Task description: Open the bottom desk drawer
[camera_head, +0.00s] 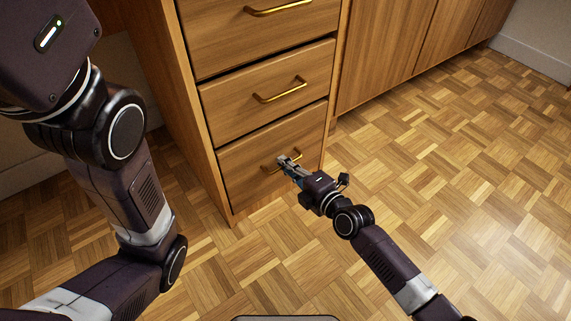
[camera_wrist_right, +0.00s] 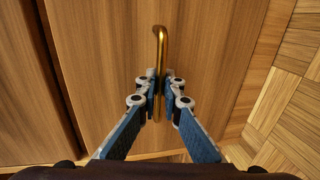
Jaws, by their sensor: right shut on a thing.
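The bottom desk drawer (camera_head: 240,165) has a plain wooden front and a brass bar handle (camera_head: 268,170). The drawer looks shut, its front about in line with the drawers above. My right gripper (camera_head: 285,162) is at the handle. In the right wrist view, my right gripper (camera_wrist_right: 159,92) has its fingers on both sides of the brass handle (camera_wrist_right: 160,45), shut on it.
Two more drawers with brass handles sit above, the middle one (camera_head: 265,95) and a higher one (camera_head: 260,30). A wooden cabinet (camera_head: 385,50) stands to the right. The parquet floor (camera_head: 450,170) in front is clear.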

